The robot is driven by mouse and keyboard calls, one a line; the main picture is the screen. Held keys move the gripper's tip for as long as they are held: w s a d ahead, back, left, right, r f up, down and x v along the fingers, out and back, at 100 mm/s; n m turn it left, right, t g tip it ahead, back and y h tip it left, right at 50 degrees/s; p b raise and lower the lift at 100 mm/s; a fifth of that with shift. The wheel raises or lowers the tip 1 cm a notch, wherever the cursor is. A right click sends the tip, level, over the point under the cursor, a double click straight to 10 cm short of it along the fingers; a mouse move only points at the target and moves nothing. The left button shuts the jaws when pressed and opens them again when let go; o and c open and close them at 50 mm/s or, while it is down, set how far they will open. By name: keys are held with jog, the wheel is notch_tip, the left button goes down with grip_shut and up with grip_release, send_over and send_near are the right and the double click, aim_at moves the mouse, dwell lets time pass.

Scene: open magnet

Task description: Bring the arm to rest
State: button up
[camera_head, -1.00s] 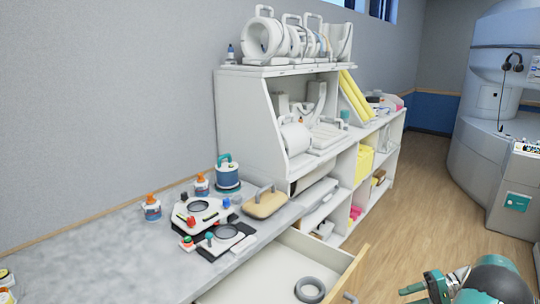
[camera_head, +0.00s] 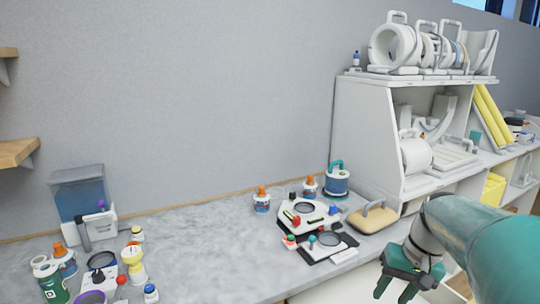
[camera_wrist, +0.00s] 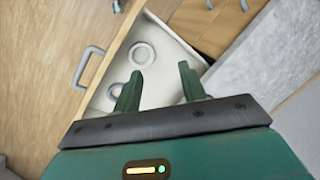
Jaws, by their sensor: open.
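My gripper (camera_wrist: 160,88) is open and empty in the wrist view, its two green fingers apart over an open drawer (camera_wrist: 180,62). A grey ring (camera_wrist: 142,54) lies in the drawer, and a second round grey thing (camera_wrist: 115,91) is partly hidden by the left finger. In the head view my gripper (camera_head: 405,275) is at the lower right, in front of the counter's edge, with my teal arm behind it. The fingers point down there. Nothing is held.
The grey counter (camera_head: 190,245) carries a white device with a round window (camera_head: 305,211), a tan handled pad (camera_head: 372,218), and bottles at the left. A white shelf unit (camera_head: 365,130) with coils stands at the right. The drawer's handle (camera_wrist: 88,66) sticks out towards the floor.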

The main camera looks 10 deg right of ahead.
jog(key=s+a+r+n+t+h, duration=0.1)
jog(key=s+a+n+t, duration=0.1)
jog(key=s+a, duration=0.3)
jog(key=s+a+r+n+t+h, duration=0.1)
jog(key=s+a, duration=0.4)
jog(key=a, duration=0.5)
jog(key=shift+s+a+n+t+h, duration=0.15)
jog(key=shift+a+n+t+h, duration=0.25)
jog(key=shift+t, duration=0.4)
jog(key=shift+d, duration=0.15)
